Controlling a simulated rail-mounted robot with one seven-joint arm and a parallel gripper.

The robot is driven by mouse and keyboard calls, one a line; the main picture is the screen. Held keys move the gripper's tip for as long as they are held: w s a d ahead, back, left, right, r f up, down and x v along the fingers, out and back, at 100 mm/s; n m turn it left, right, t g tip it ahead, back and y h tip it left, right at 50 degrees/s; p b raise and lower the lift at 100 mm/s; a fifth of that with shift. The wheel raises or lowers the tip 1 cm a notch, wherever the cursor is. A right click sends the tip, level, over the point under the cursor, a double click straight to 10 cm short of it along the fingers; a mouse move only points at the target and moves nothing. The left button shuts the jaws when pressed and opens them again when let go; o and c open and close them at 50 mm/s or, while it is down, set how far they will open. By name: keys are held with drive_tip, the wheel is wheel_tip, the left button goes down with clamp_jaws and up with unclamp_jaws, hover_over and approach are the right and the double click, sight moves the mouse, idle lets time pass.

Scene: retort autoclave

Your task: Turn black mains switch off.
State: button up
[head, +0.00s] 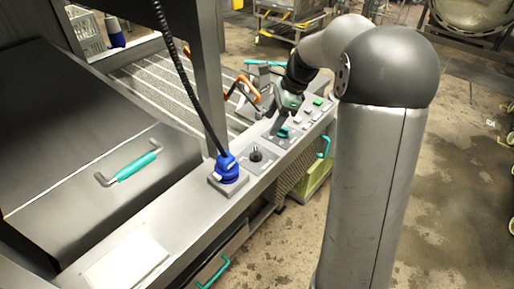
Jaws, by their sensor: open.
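A black rotary switch (256,154) stands on a square plate on the sloped steel control panel, just right of the blue plug. It looks like the black mains switch; its exact setting is too small to read. My gripper (279,124) is farther along the panel, up and to the right of the black switch and apart from it. It is open, with its dark fingers pointing down close to a teal knob (283,132). I cannot tell whether the fingers touch that knob.
A blue plug (227,168) with a black coiled cable stands beside the switch, near a steel post. Several push buttons (308,114) lie beyond my gripper. A steel lid with a teal handle (128,168) is at left. Open floor lies right of my arm.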

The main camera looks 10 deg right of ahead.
sight(256, 151)
drive_tip(key=x, duration=1.2)
drive_tip(key=shift+f, duration=0.1)
drive_tip(key=c, duration=1)
